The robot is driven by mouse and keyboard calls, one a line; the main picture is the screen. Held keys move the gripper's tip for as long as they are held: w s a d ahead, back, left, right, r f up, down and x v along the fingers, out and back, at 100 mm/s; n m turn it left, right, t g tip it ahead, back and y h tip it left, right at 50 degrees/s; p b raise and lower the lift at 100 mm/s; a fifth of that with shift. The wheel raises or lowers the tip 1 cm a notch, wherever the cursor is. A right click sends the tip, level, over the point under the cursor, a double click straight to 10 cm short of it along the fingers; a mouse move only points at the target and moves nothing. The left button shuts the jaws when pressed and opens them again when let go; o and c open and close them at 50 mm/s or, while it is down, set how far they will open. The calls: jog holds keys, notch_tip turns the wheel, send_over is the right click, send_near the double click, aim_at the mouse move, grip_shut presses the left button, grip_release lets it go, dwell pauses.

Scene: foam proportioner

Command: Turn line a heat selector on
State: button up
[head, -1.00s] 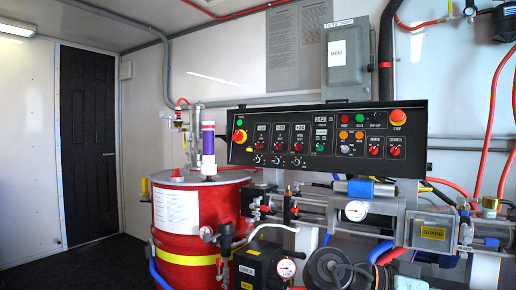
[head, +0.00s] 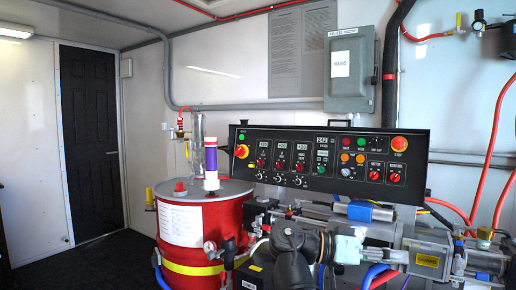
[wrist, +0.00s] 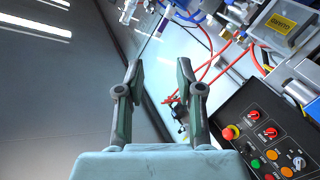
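The black control panel (head: 222,165) spans the middle of the head view. Small selector knobs with light pointers, such as one knob (head: 278,179), sit in a row under its left displays. Red knobs (head: 281,165) sit above them. The labels are too small to read, so I cannot tell which selector is line A heat. In the wrist view, my gripper (wrist: 158,75) is open and empty, its two fingers apart. The panel's right part (wrist: 235,103) shows at lower right there, beside the fingers and not between them. Nothing touches the fingers.
A red drum (head: 228,218) with a clear and purple cylinder (head: 210,160) stands left of the panel. Pump hardware (head: 430,262) and red hoses (head: 490,150) lie below and right. A grey mains box (head: 350,75) hangs above. A red stop button (head: 399,144) sits at the panel's upper right.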

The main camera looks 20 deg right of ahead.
jog(key=w+a+r+n+t+h+p, duration=0.1)
jog(key=w+r+n+t+p, duration=0.25)
jog(key=w+n+p, duration=0.6)
jog(key=w+r+n+t+h+p, duration=0.1)
jog(key=w+r+n+t+p, duration=0.25)
jog(key=w, duration=1.05)
jog(key=w+a+r+n+t+h+p, duration=0.1)
jog(key=w+r+n+h+p, duration=0.1)
jog(key=w+r+n+p, duration=0.75)
jog(key=n+t+y+p, duration=0.45)
jog(key=n+t, duration=0.75)
jog(key=n, duration=1.5)
send_near(259, 163)
jog(key=p+x, duration=0.3)
jog(key=x, duration=0.6)
jog(key=shift+w, duration=0.25)
jog(key=shift+d+f+y, duration=0.1)
jog(key=shift+y, duration=0.15)
grip_shut()
